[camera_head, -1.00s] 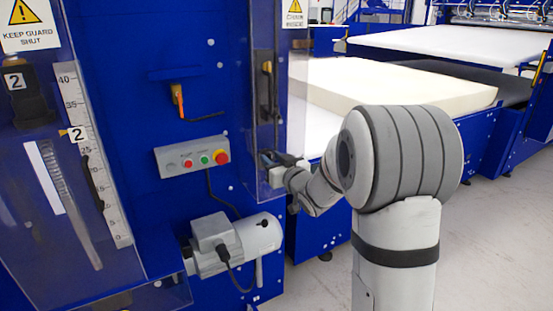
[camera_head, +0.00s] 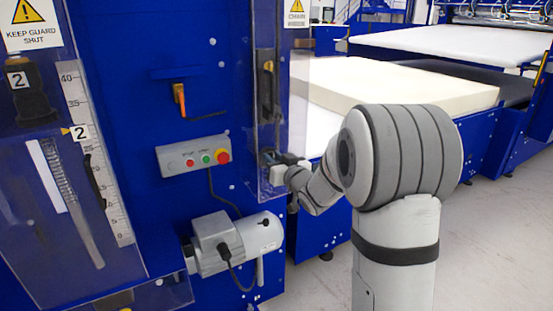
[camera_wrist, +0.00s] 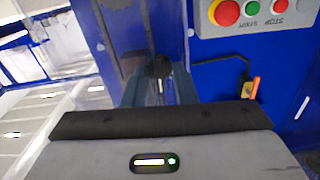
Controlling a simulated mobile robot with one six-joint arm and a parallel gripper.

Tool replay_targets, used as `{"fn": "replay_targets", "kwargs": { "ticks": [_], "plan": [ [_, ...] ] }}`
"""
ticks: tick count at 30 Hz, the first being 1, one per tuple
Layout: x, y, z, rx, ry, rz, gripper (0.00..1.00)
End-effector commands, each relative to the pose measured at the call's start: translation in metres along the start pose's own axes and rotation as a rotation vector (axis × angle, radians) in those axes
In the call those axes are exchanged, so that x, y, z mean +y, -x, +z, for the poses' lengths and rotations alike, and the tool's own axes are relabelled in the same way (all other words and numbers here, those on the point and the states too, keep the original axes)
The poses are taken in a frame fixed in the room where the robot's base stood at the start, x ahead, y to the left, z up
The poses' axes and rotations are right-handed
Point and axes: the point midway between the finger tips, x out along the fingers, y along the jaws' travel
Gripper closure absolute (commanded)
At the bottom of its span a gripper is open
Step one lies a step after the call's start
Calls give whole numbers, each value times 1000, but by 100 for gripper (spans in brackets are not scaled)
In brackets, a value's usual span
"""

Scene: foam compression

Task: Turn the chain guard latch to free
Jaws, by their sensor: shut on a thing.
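The chain guard (camera_head: 262,130) is a clear, narrow cover on the blue machine's right-hand post, below a "CHAIN" warning sign (camera_head: 296,14). My gripper (camera_head: 272,157) is at the lower part of this guard. In the wrist view my gripper's fingers (camera_wrist: 158,92) are shut on a dark round knob, the chain guard latch (camera_wrist: 158,67). The fingers hide part of the latch, and its turned angle is hard to tell. In the head view the latch is too small and covered to make out.
A grey button box (camera_head: 192,156) with red and green buttons is left of my gripper. An orange-handled switch (camera_head: 179,98) is above it, and a grey motor (camera_head: 235,243) is below. A foam slab (camera_head: 400,85) lies on the conveyor behind my arm. Floor at right is clear.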

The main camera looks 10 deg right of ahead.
Motion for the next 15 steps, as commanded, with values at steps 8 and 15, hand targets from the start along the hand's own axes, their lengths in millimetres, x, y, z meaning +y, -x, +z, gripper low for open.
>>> {"fn": "replay_targets", "kwargs": {
  "ticks": [8, 15],
  "plan": [
    [2, 0, -1, 1, -201, 3, 98],
    [3, 0, -1, 1, -430, 3, 98]
  ]
}}
